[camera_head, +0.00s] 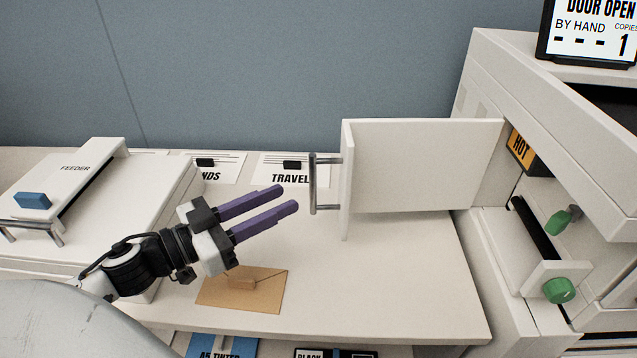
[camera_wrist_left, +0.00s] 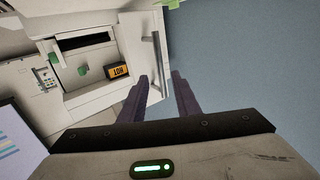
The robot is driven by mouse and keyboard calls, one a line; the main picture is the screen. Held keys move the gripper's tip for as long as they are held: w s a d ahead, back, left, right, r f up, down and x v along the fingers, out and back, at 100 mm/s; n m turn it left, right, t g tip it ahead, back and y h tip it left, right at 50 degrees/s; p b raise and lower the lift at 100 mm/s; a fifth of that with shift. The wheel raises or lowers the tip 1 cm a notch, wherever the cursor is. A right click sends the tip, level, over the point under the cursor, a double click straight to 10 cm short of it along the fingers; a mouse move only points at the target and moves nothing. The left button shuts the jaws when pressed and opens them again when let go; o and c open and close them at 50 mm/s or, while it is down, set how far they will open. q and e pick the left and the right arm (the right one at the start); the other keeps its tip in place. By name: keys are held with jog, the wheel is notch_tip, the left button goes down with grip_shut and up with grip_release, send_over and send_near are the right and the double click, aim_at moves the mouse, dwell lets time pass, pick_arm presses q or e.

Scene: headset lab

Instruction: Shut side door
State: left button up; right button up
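The side door (camera_head: 425,165) is a white panel swung wide open from the left side of the copier (camera_head: 545,75). Its metal bar handle (camera_head: 313,183) is at the free left edge. My left gripper (camera_head: 290,198) has two purple fingers with a gap between them, is empty, and points at the handle from the left, a short way apart from it. In the left wrist view, the door (camera_wrist_left: 142,45) and its handle (camera_wrist_left: 157,50) are beyond the fingers (camera_wrist_left: 163,80). My right gripper is not in view.
The copier's opening shows green knobs (camera_head: 558,290) and a HOT label (camera_head: 521,150). A display reading DOOR OPEN (camera_head: 590,30) stands on top. A feeder (camera_head: 75,185) is at left. A brown envelope (camera_head: 245,290) lies below my gripper. Bare table (camera_head: 390,280) lies below the door.

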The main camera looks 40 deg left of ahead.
aim_at(313, 206)
pick_arm(q)
jog(key=x, duration=0.8)
jog(key=shift+w+f, duration=0.1)
jog(key=shift+w, duration=0.15)
jog(key=shift+c, duration=0.4)
grip_shut()
